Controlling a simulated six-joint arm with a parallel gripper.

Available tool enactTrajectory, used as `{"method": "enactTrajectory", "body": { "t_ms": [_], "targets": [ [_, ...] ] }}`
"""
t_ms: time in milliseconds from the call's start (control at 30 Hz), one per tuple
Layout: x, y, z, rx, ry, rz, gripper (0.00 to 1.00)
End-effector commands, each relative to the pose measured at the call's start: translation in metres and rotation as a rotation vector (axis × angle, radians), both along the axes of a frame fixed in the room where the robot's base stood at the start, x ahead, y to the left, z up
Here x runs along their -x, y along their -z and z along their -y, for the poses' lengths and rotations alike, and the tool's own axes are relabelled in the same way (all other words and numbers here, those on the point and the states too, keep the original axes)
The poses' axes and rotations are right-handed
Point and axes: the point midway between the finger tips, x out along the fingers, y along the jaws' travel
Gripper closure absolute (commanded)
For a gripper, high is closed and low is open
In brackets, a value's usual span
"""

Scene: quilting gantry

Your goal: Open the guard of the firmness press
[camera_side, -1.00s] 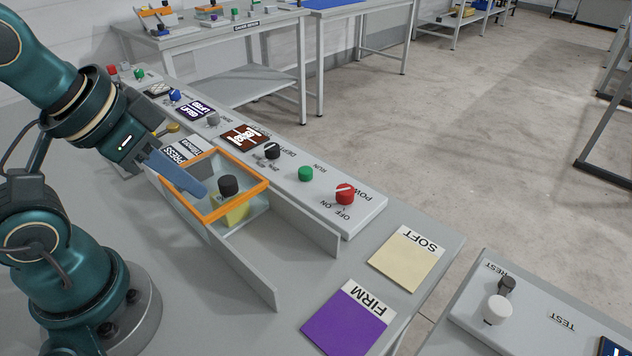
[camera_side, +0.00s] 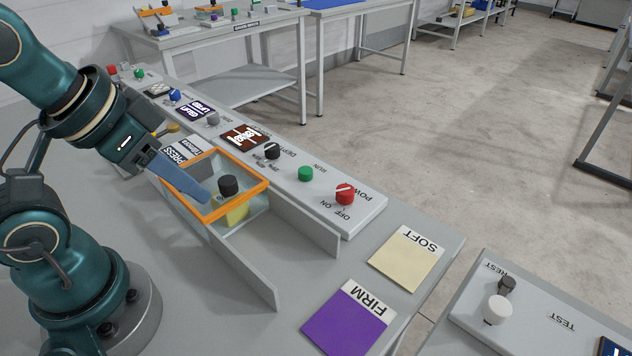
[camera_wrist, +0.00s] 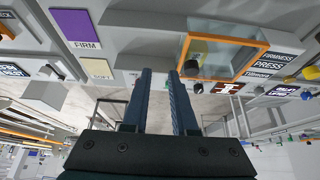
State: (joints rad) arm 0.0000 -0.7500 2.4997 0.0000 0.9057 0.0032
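The firmness press guard is a clear box with an orange frame (camera_side: 243,205); the frame lies flat around its top, and it looks closed. A black knob (camera_side: 228,185) stands at the guard, and a yellow block (camera_side: 237,215) shows through the clear wall. In the wrist view the orange frame (camera_wrist: 225,38) is at the upper right, with the black knob (camera_wrist: 190,69) beside the right fingertip. My gripper (camera_wrist: 160,72) is open, with a clear gap between its two fingers and nothing held. In the side view my gripper (camera_side: 206,198) reaches over the guard's left edge, close to the knob; contact cannot be told.
Two upright grey panels (camera_side: 245,272) flank the space in front of the press. A control strip behind has a green button (camera_side: 305,174) and a red power knob (camera_side: 345,194). A purple FIRM pad (camera_side: 345,321) and a cream SOFT pad (camera_side: 407,262) lie at the right.

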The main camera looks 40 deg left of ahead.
Motion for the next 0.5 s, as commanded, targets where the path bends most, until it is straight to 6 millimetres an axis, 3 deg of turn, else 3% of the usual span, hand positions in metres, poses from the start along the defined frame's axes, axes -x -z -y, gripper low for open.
{"method": "enactTrajectory", "body": {
  "t_ms": [33,100,300,500],
  "targets": [
    [0.000,-0.003,0.000,-0.002,0.004,0.001,0.50],
    [-0.004,-0.010,0.000,-0.005,0.007,0.000,0.31],
    [-0.029,-0.020,-0.011,-0.010,-0.033,-0.109,0.31],
    [-0.062,-0.012,-0.033,0.002,-0.103,-0.260,0.31]
  ]
}}
